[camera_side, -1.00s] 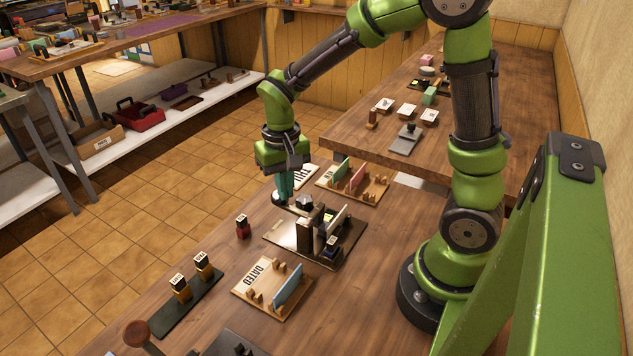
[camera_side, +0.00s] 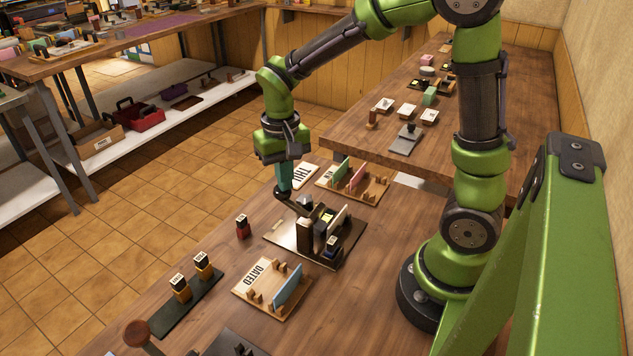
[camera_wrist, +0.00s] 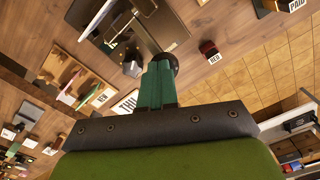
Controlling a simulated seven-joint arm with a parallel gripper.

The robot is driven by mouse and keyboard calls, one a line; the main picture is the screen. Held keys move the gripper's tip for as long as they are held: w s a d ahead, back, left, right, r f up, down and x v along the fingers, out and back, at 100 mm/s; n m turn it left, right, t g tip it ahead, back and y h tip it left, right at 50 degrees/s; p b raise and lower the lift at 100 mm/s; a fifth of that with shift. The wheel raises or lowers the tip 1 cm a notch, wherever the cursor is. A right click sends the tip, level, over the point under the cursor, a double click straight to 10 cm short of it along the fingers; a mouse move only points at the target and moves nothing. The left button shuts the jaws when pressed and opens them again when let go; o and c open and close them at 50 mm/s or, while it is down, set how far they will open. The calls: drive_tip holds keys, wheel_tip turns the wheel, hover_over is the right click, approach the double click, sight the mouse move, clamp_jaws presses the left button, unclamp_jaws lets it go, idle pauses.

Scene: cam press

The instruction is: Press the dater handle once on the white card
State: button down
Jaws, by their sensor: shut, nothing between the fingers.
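The dater press stands on a dark base plate (camera_side: 352,245) in the middle of the near table. Its lever handle (camera_side: 299,207) reaches out to the left and ends in a dark round knob (camera_side: 281,194). My gripper (camera_side: 284,190) is shut and empty, its teal fingers pointing down at the knob. In the wrist view the gripper (camera_wrist: 157,68) tips overlap the knob (camera_wrist: 167,61); I cannot tell whether they touch it. A pale upright piece (camera_side: 338,219) stands at the press. I cannot clearly pick out the white card under the press.
A DATED rack (camera_side: 244,290) with a blue card stands in front, and a rack with green and pink cards (camera_side: 374,194) behind. A THU plate (camera_side: 305,175) lies near my gripper. A small red stamp (camera_side: 243,227) stands left; two stamps stand on a dark strip (camera_side: 186,310).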

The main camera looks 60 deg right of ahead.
drive_tip(key=shift+r, duration=1.05)
drive_tip(key=shift+r, duration=0.1)
drive_tip(key=shift+r, duration=2.5)
drive_tip(key=shift+w, duration=0.1)
drive_tip(key=shift+a+f, duration=0.1)
drive_tip(key=shift+f, duration=0.3)
drive_tip(key=s+a+r+n+t+y, duration=0.2)
drive_tip(key=s+r+t, duration=0.3)
drive_tip(key=s, duration=0.6)
drive_tip(key=shift+a+t, duration=0.45)
drive_tip(key=shift+t, duration=0.65)
